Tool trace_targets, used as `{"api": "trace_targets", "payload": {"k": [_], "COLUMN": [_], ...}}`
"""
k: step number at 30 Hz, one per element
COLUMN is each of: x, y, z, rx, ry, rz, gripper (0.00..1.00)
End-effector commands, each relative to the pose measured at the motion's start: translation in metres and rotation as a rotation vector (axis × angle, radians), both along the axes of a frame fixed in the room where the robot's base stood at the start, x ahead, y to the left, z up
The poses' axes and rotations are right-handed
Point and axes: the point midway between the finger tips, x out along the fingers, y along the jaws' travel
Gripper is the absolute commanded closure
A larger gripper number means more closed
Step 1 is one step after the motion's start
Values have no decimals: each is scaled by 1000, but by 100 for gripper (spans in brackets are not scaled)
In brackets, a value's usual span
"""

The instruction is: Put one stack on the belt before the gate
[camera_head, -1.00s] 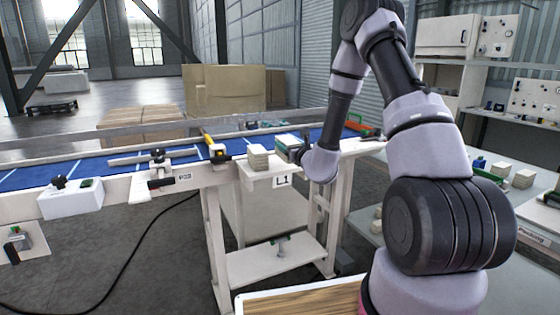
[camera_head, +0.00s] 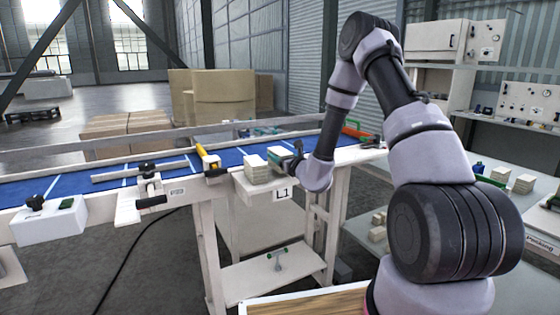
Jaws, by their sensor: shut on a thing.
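The blue belt (camera_head: 65,188) runs across the picture behind a pale rail. A yellow bar with a black end (camera_head: 208,158), which looks like the gate, lies across it. A pale stack (camera_head: 257,170) stands on the small white shelf marked L1 (camera_head: 250,190). My gripper (camera_head: 291,161) is shut on a second stack (camera_head: 281,152), just right of and behind the first. The arm's wrist hides part of the gripper, and the fingertips are hard to make out. I cannot tell whether the held stack touches the shelf or the rail.
A clamp with a rod (camera_head: 148,180) sits at the belt's near edge, left of the yellow bar. A white box with a knob (camera_head: 48,218) is farther left. A green-and-orange item (camera_head: 358,131) lies at the right end. More stacks (camera_head: 523,184) stand on the right bench.

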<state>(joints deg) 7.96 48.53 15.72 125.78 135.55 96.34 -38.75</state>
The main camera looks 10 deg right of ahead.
Motion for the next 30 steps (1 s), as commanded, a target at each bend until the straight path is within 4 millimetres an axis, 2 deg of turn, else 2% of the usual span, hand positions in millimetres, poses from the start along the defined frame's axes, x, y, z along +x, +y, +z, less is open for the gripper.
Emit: {"api": "trace_targets", "payload": {"k": [3,15,16,18,27,30], "x": [0,0,0,0,0,-11], "y": [0,0,0,0,0,-3], "z": [-14,-18,-18,-18,-14,-16], "rx": [1,0,-1,-1,0,0], "ry": [1,0,0,-1,-1,1], "rz": [0,0,0,0,0,1], "gripper": [93,93,23,0,0,0]}}
